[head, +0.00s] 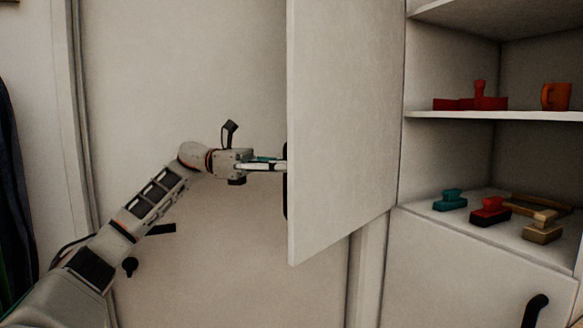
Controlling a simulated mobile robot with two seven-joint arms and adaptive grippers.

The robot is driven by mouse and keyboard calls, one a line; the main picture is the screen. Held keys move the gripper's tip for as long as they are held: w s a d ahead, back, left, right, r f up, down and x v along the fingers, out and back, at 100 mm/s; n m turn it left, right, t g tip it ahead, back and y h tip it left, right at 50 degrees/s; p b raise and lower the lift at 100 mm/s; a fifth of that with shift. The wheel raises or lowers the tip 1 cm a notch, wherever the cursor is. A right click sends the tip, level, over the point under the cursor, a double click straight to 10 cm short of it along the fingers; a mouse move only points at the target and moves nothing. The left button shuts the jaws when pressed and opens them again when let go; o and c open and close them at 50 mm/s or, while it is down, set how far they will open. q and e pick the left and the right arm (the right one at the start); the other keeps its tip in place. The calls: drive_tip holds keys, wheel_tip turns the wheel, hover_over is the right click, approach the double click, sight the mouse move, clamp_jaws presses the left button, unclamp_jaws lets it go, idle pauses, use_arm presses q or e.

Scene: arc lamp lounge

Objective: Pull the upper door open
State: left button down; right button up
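The upper door (345,130) is a pale panel that stands swung out from the cabinet, hinged on its right side next to the shelves. Its black handle (285,200) shows as a thin strip at the door's free left edge, on the face turned away from me. My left gripper (284,165) reaches in from the left to this handle. Its fingertips are partly hidden behind the door edge, so their grip on the handle is not clear. My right gripper is not in view.
The open cabinet shows an upper shelf (480,115) with a red object (470,103) and an orange mug (556,97). Teal (450,200), red (490,212) and tan (542,228) pieces lie below. A lower door (465,275) with a black handle (535,310) is closed.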

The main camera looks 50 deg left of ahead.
use_arm(q)
drive_tip(key=shift+a+f, duration=0.1)
drive_tip(key=shift+a, duration=0.15)
idle(0.3)
drive_tip(key=c, duration=2.2)
unclamp_jaws()
drive_tip(key=shift+s, duration=0.1)
drive_tip(key=shift+o, duration=1.4)
drive_tip(key=shift+s+a, duration=0.2)
drive_tip(key=shift+w, duration=0.1)
drive_tip(key=shift+r, duration=0.2)
